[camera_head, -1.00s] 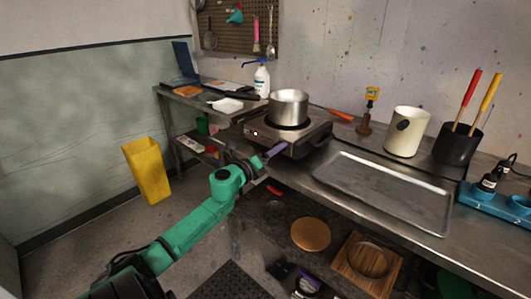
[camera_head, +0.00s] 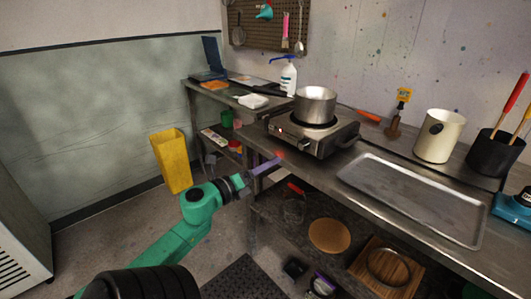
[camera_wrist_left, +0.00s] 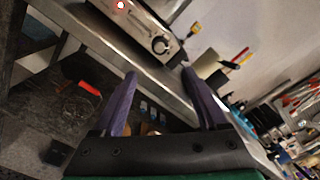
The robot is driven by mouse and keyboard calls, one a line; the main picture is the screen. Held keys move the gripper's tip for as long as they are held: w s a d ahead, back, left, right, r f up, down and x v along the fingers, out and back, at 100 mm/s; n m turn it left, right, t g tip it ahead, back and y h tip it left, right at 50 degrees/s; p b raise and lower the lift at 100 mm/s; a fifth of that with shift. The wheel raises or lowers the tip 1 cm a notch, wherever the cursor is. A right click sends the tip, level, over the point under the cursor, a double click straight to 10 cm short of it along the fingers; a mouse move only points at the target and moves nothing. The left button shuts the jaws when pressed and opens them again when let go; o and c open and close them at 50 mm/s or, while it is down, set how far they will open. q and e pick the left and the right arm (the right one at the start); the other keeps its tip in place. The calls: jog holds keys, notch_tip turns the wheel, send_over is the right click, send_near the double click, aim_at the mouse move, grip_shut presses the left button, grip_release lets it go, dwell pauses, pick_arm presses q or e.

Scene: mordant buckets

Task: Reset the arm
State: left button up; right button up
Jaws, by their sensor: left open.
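My left arm is green, and its gripper (camera_head: 268,165) has purple fingers in front of the metal bench's front edge, below and left of the hot plate. In the left wrist view the two purple fingers (camera_wrist_left: 160,100) stand apart with nothing between them, so it is open and empty. My right gripper is in neither view.
A pot (camera_head: 315,104) sits on the hot plate (camera_head: 312,137). A metal tray (camera_head: 420,203), a cream canister (camera_head: 439,136) and a black pot of tools (camera_head: 494,152) stand to the right. A yellow bin (camera_head: 171,161) stands on the floor at left.

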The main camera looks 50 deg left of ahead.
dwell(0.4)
pick_arm(q)
jog(key=s+a+f+n+g+y+p, duration=0.1)
jog(key=s+a+f+n+g+y, duration=0.3)
jog(key=f, duration=0.6)
jog(key=w+a+f+n+p, duration=0.1)
jog(key=a+f+n+p, duration=0.1)
jog(key=f+n, duration=0.6)
jog(key=s+d+f+n+g+p, duration=0.1)
jog(key=s+f+n+g, duration=0.15)
jog(key=f, duration=0.55)
jog(key=s+d+f+n+g, duration=0.2)
jog(key=s+f, duration=0.1)
jog(key=f, duration=0.4)
jog(key=s+d+f+n+g+h+p, duration=0.3)
jog(key=s+d+f+n+g, duration=0.4)
jog(key=s+d+f, duration=1.3)
jog(key=s+g+h, duration=0.1)
jog(key=s, duration=0.2)
jog(key=shift+d, duration=0.25)
